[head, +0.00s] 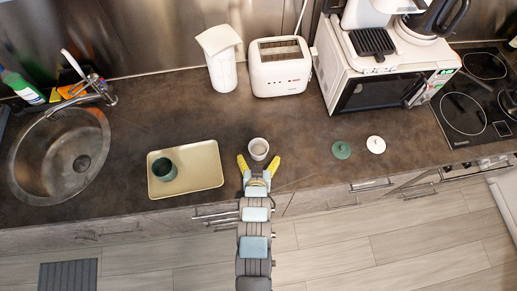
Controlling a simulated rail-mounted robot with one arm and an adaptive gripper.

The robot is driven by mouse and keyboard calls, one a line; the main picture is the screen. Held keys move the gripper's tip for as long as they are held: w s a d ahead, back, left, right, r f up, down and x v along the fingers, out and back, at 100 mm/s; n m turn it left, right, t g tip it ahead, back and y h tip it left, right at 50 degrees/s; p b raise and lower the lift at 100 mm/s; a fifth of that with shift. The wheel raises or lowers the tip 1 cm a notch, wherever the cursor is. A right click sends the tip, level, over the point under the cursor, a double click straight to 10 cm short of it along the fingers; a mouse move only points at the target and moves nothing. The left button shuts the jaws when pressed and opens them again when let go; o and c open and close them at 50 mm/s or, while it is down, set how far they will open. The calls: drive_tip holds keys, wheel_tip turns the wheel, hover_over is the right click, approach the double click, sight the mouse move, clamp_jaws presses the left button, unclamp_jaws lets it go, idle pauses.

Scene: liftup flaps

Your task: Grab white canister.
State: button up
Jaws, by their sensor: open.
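The white canister (259,149) appears to be the small round white container standing upright on the dark counter, its open top facing up. My gripper (258,163) is open, with its yellow fingers spread on either side of the canister's near side. I cannot tell whether the fingers touch it. A green canister (164,169) stands in a beige tray (205,168) to the left. A white lid (376,144) and a green lid (341,150) lie flat on the counter to the right.
A sink (40,165) is at the left. A white pitcher-like container (220,70), a toaster (279,68) and a microwave (370,85) stand along the back. A stove (475,105) is at the right. The counter between canister and toaster is clear.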

sight(259, 144)
drive_tip(key=shift+w+f, duration=0.2)
drive_tip(key=shift+w, duration=0.65)
drive_tip(key=shift+p+x, duration=0.5)
drive_tip(key=shift+x, duration=1.3)
drive_tip(key=shift+f, duration=0.15)
drive_tip(key=c, duration=1.3)
